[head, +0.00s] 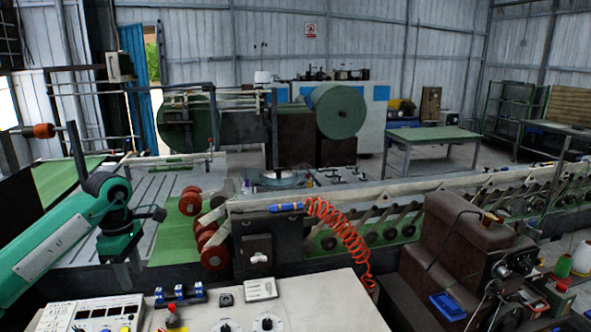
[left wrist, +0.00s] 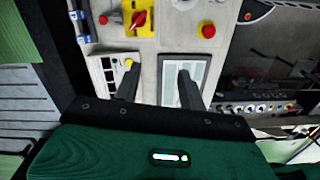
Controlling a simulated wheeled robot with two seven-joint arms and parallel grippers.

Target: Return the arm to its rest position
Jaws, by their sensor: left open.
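My left arm comes in from the left in the head view, its teal forearm raised and bent at the wrist. My left gripper (head: 124,272) hangs down over the near left, above the back of the control desk (head: 335,300). In the left wrist view, the two dark fingers of my left gripper (left wrist: 157,86) are apart, with nothing between them. A panel with a yellow button (left wrist: 110,72) and a grey screen panel (left wrist: 185,72) show beyond the fingers. My right gripper is not in view.
On the desk are a control box (head: 95,314), blue-and-white switches (head: 180,293) and a red knob (head: 173,318). A coiled orange hose (head: 340,232) hangs in the middle. A brown sewing machine (head: 462,250) stands at right. Red rollers (head: 190,202) lie behind my gripper.

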